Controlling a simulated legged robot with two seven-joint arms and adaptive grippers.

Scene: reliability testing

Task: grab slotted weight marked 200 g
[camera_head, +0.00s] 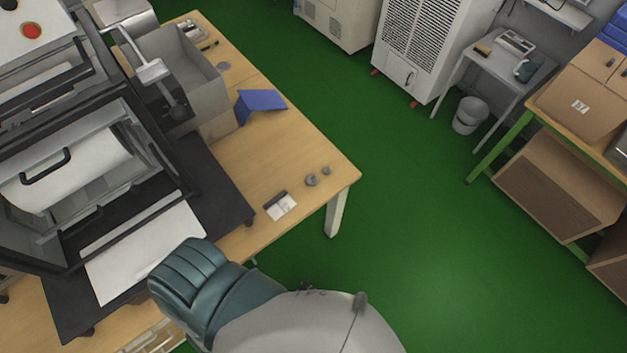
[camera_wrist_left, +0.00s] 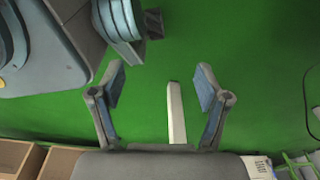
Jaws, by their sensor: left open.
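Two small grey round pieces, which look like slotted weights, sit on the wooden table near its right corner in the head view. The larger weight (camera_head: 311,180) is left of the smaller weight (camera_head: 326,171). Their markings are too small to read, so I cannot tell which is 200 g. My left gripper (camera_wrist_left: 160,84) is open in the left wrist view, with nothing between its fingers. Green floor and a pale bar, perhaps a table leg, show beyond it. No weight shows in that view. My left gripper is not visible in the head view. My right gripper is in neither view.
The wooden table (camera_head: 262,150) holds a large machine (camera_head: 75,165), a grey box (camera_head: 185,85), a blue folded piece (camera_head: 261,102) and a small white-and-dark item (camera_head: 281,207). A bin (camera_head: 469,115) and shelves stand across the open green floor (camera_head: 410,210).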

